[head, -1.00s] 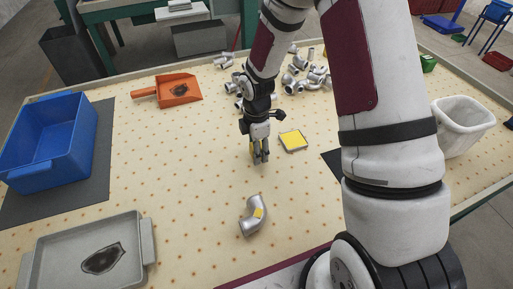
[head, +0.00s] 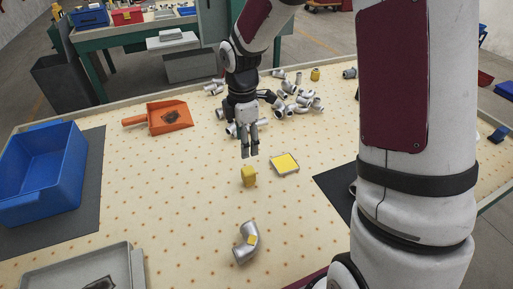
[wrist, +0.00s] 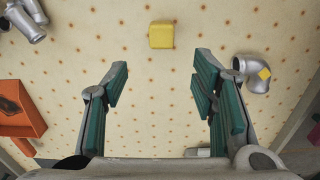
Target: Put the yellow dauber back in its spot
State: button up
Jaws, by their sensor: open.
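The yellow dauber (head: 249,176) stands on the speckled table top as a small rounded block. It is to the left of a flat square pad with a yellow top (head: 286,163) and grey rim, apart from it. The dauber also shows near the top middle of the wrist view (wrist: 161,35). My gripper (head: 250,153) is open and empty, raised above the table just behind the dauber in the head view. In the wrist view my spread fingers (wrist: 160,80) have nothing between them. A silver elbow pipe with a yellow mark (head: 246,241) lies nearer the front.
A pile of silver pipe fittings (head: 297,101) lies behind my gripper. An orange dustpan (head: 170,118) is at the back left. A blue bin (head: 42,180) and a grey tray (head: 75,261) are on the left. The table between them and the dauber is clear.

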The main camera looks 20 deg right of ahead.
jog(key=s+d+r+m+t+h, duration=0.1)
jog(key=s+r+m+t, duration=0.1)
jog(key=s+r+m, duration=1)
jog(key=s+r+m+t+y, duration=0.1)
jog(key=s+r+m, duration=0.4)
jog(key=s, duration=0.8)
jog(key=shift+s+r+m+t, duration=0.2)
jog(key=shift+r+m+t, duration=0.2)
jog(key=shift+r+t, duration=0.25)
